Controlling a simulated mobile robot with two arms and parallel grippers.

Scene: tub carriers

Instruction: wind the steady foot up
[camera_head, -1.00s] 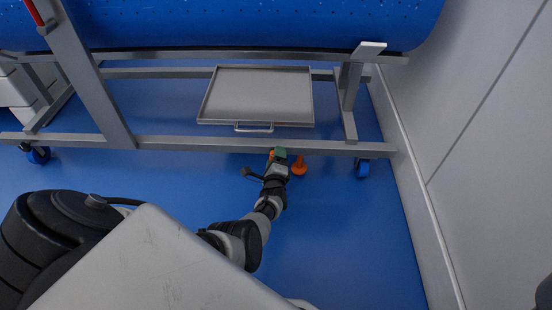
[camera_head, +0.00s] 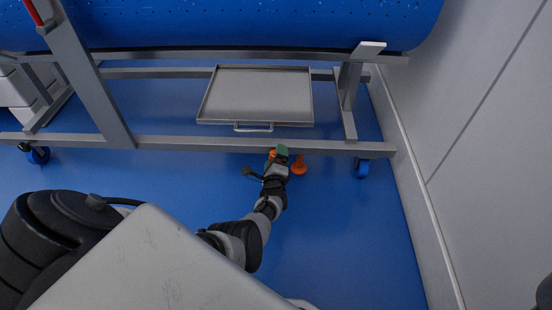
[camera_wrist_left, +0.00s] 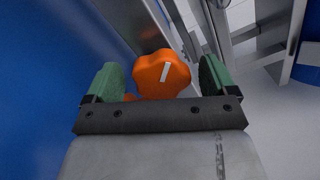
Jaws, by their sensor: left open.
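An orange lobed knob (camera_wrist_left: 162,74) with a white line on its face shows in the left wrist view. It lies between the two green fingers of my left gripper (camera_wrist_left: 160,84), which is open around it; I see gaps at the sides. In the head view my left gripper (camera_head: 279,157) is low at the front rail of the frame. A bit of orange (camera_head: 272,153) shows beside its finger, and an orange foot-like part (camera_head: 300,166) shows just to its right near the floor. The fingers partly hide the orange parts. My right gripper is not in view.
A grey tray (camera_head: 257,95) and a blue tub (camera_head: 230,22) are above. A pale wall (camera_head: 470,150) closes the right. Blue floor (camera_head: 340,230) is clear.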

